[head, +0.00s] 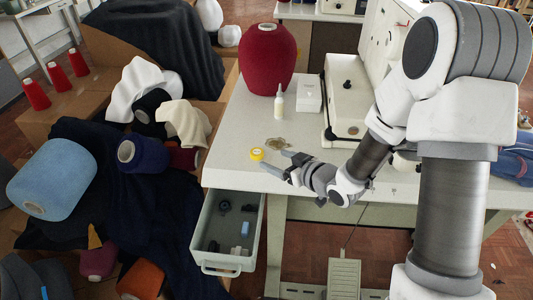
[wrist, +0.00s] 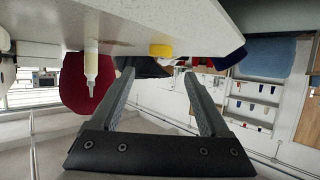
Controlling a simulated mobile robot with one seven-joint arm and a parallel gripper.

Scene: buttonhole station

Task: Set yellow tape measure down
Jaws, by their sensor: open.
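The yellow tape measure (head: 257,154) rests on the white table (head: 232,165) near its front left corner. It also shows in the wrist view (wrist: 160,50), where the picture is upside down and the tabletop is at the top. My gripper (head: 275,161) is open and empty, low over the table just to the right of the tape measure. In the wrist view, the spread fingers (wrist: 159,74) have a gap between them, and the tape measure appears beyond their tips, apart from them.
A red yarn cone (head: 267,60), a white bottle (head: 279,103), a white box (head: 309,94) and a sewing machine (head: 348,97) stand farther back. A brownish flat item (head: 279,143) lies behind my gripper. An open drawer (head: 222,268) juts out below the table's left corner.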

